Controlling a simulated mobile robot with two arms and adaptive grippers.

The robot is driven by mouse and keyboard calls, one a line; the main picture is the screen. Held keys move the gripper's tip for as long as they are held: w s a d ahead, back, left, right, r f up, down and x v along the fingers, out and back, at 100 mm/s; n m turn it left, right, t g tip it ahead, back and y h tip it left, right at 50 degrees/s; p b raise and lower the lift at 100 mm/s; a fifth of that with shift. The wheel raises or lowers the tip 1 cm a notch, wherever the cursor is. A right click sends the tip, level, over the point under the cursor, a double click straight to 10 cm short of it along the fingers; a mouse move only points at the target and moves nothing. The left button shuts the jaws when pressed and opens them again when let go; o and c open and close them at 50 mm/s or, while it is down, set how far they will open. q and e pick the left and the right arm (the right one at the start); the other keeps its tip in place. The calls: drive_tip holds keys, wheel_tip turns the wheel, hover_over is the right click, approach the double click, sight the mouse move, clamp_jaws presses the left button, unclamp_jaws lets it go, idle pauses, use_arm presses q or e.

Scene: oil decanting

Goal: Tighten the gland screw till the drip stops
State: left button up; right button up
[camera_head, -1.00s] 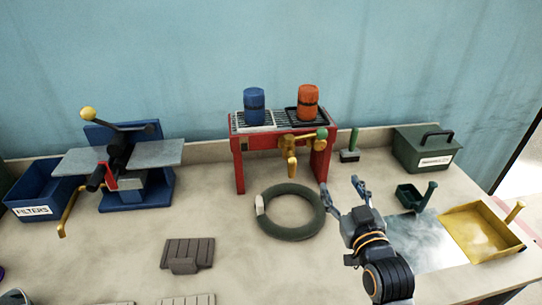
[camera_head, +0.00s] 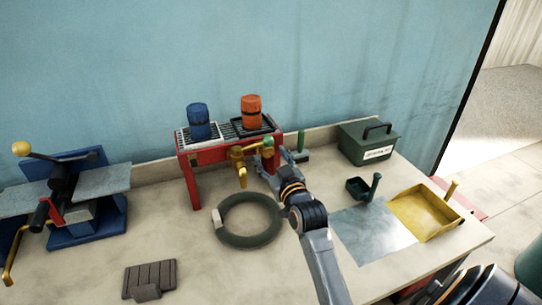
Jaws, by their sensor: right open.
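A brass tap (camera_head: 241,163) hangs at the front of a red stand (camera_head: 190,183), with a rounded green part (camera_head: 268,146) at its right end. The gland screw and any drip are too small to make out. My right gripper (camera_head: 272,165) is open at the right end of the tap, its fingers just below and right of the green part. I cannot tell whether the fingers touch it. My left gripper is not in view.
Blue (camera_head: 198,120) and orange (camera_head: 251,111) containers stand on the stand's grated top. A green ring (camera_head: 250,240) lies in front. A green box (camera_head: 367,142), small green scoop (camera_head: 361,189) and yellow tray (camera_head: 424,215) are to the right. A blue machine (camera_head: 89,222) is left.

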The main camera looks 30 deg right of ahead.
drive_tip(key=shift+w, duration=0.2)
drive_tip(key=shift+c, duration=0.3)
drive_tip(key=c, duration=1.1)
drive_tip(key=shift+r+m+p, duration=0.15)
drive_tip(key=shift+m+p, duration=0.35)
drive_tip(key=shift+p, duration=0.1)
drive_tip(key=o, duration=1.2)
drive_tip(key=shift+c, duration=0.2)
drive_tip(key=shift+s, duration=0.1)
